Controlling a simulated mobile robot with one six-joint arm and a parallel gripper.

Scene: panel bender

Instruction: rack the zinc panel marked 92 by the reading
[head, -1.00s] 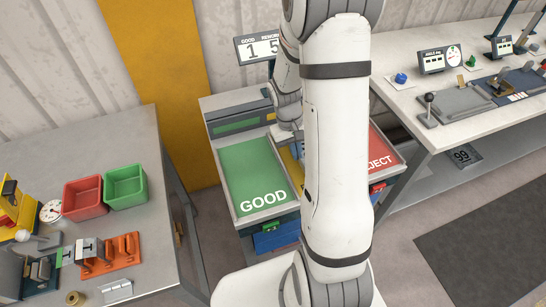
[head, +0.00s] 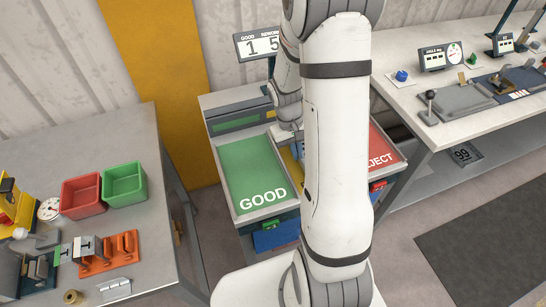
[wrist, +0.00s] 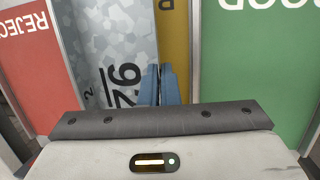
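The zinc panel (wrist: 128,40), mottled grey and marked 92, fills the upper left middle of the wrist view. Its number shows turned sideways. My gripper (wrist: 159,80) has its two blue fingers close together at the panel's right edge, and appears shut on it. The panel hangs over the racks, between the red REJECT rack (wrist: 28,60) and the yellow rack (wrist: 174,35). The green GOOD rack (wrist: 250,70) is at right. In the head view the GOOD rack (head: 252,172) looks empty, and my arm hides most of the yellow rack, the panel and my gripper.
A counter sign (head: 258,45) stands behind the racks. The right bench (head: 430,150) carries an angle gauge display (head: 440,58), its digits too small to read; a 99 plate (head: 464,154) lies below. The left bench (head: 110,165) holds red (head: 82,196) and green (head: 124,185) bins and fixtures.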

